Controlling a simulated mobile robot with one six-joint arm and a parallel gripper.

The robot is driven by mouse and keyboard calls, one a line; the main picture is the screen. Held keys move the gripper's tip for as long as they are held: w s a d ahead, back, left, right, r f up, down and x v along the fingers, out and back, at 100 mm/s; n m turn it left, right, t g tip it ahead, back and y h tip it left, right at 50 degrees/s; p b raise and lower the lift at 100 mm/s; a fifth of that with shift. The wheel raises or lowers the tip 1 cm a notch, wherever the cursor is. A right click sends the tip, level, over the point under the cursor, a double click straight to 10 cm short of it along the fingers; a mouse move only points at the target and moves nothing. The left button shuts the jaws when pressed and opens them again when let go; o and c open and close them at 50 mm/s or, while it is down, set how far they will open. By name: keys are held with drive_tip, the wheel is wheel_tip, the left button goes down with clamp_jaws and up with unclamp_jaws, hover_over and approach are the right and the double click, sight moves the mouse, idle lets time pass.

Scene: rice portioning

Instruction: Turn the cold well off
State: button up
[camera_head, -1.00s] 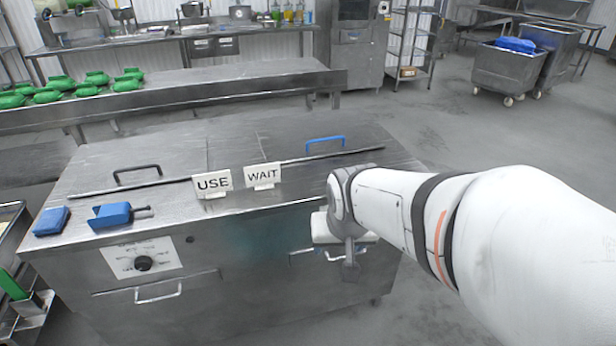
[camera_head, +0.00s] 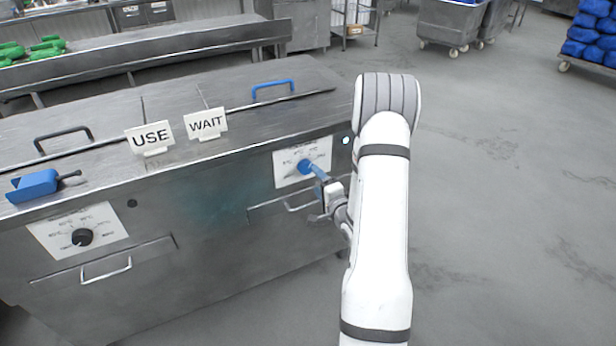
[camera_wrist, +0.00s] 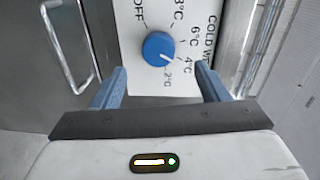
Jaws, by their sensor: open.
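The cold well's blue knob (camera_head: 304,166) is on a white dial panel (camera_head: 283,178) on the right of the counter's front. In the wrist view the blue knob (camera_wrist: 158,47) sits on the panel (camera_wrist: 140,12), marked OFF, 8, 6, 4 and 2°C. Its white pointer line seems to aim between 4°C and 2°C. My gripper (camera_head: 316,174) is in front of the dial. In the wrist view my gripper (camera_wrist: 160,76) is open, its two blue fingers apart with the knob between and just beyond them. I see no contact with the knob.
A black knob (camera_head: 82,237) is on the left panel. A drawer handle (camera_head: 300,203) lies below the cold well dial. USE (camera_head: 150,137) and WAIT (camera_head: 206,123) signs and a blue scoop (camera_head: 36,185) are on the counter top.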

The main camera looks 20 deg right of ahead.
sight(307, 170)
drive_tip(key=shift+m+t, duration=0.3)
drive_tip(key=shift+m, duration=0.1)
drive_tip(key=w, duration=0.7)
drive_tip(key=shift+w+f, duration=0.1)
drive_tip(key=shift+f, duration=0.3)
drive_tip(key=shift+c, duration=0.6)
drive_tip(key=c, duration=0.9)
drive_tip(key=shift+o, duration=0.2)
